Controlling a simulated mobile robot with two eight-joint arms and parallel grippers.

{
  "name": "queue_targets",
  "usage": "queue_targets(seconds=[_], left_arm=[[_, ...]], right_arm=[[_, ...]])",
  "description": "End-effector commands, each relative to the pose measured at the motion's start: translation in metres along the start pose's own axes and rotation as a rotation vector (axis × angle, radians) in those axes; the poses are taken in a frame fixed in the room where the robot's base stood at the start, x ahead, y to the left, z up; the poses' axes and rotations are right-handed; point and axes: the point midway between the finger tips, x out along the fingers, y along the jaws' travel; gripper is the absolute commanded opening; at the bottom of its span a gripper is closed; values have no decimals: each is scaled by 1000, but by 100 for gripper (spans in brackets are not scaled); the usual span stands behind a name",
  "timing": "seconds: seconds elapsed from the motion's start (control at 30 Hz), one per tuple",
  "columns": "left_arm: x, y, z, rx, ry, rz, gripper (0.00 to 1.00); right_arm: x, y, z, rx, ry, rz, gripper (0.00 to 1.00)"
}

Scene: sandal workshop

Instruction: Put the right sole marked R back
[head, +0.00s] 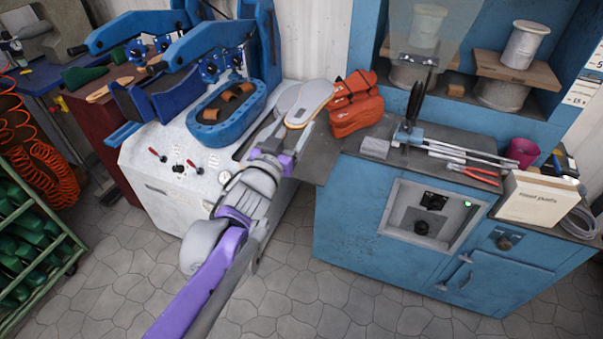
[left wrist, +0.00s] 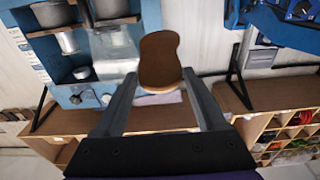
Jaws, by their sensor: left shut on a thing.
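My left gripper (head: 283,128) is shut on a sole (head: 311,101), which shows a pale grey face and a tan edge in the head view. The sole is held beyond the fingertips, between the white machine and the blue bench. In the left wrist view, the held sole (left wrist: 160,58) shows a brown face between the two fingers. A second pale sole shape (head: 288,96) shows just left of it; I cannot tell whether it is held or lies behind. No R mark is legible. My right gripper is not in view.
A blue press (head: 215,50) with an oval blue tray (head: 206,134) holding brown pieces stands left. The blue bench (head: 350,205) carries pliers (head: 474,174), a grey block (head: 375,148) and a white box (head: 538,203).

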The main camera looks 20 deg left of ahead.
Motion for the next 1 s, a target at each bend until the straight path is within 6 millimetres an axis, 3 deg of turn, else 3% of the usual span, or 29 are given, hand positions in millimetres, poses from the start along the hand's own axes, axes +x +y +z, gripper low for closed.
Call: queue_targets(seconds=[0.03,0.1,0.3,0.47,0.7,1.0], left_arm=[[7,-7,36,1,4,-2,24],[13,-15,64,2,13,-2,24],[26,-30,122,3,30,2,24],[29,-35,143,4,35,6,24],[27,-35,187,3,36,6,24],[25,-35,214,2,36,6,24]], right_arm=[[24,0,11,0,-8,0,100],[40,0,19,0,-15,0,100],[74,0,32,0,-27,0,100],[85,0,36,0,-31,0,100],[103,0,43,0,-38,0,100],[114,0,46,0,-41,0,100]])
